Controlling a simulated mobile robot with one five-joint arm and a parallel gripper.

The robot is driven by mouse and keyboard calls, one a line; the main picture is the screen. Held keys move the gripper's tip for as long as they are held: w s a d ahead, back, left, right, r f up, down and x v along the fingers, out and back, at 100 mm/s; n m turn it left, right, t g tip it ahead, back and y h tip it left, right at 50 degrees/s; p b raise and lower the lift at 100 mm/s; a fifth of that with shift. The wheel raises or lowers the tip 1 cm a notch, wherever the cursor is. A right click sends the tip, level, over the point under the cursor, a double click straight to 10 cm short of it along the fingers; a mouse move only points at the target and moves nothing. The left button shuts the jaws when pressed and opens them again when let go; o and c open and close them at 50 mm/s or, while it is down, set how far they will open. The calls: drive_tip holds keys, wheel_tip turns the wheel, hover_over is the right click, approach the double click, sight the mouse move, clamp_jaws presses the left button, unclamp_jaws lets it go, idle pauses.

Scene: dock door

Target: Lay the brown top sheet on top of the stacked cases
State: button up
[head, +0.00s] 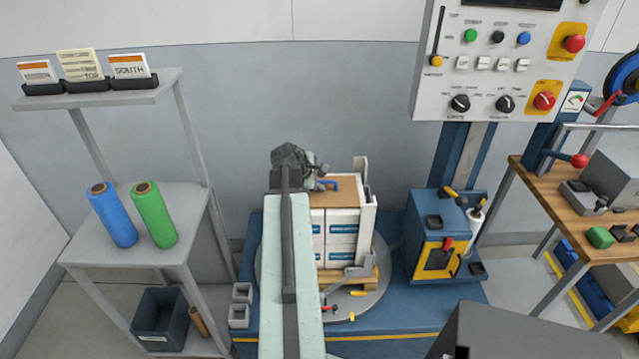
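The stacked cases (342,237) are white boxes with blue labels. They stand on a wooden pallet on the round turntable (372,300). A flat brown sheet (347,191) shows over the top of the stack and looks level. I cannot tell whether it rests fully on the cases, and its left part is hidden behind my arm. My gripper (318,178) is at the upper left of the stack, close to the sheet. Its fingers are too small and hidden to tell whether they hold anything.
Pale upright corner pieces (369,217) stand at the stack's right side. A blue machine carriage (436,240) is right of the turntable. A control panel (500,65) hangs above right. A grey shelf (140,230) with blue and green film rolls is left; a wooden bench (575,200) is right.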

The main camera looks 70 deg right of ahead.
drive_tip(key=p+v, duration=0.9)
drive_tip(key=v, duration=0.3)
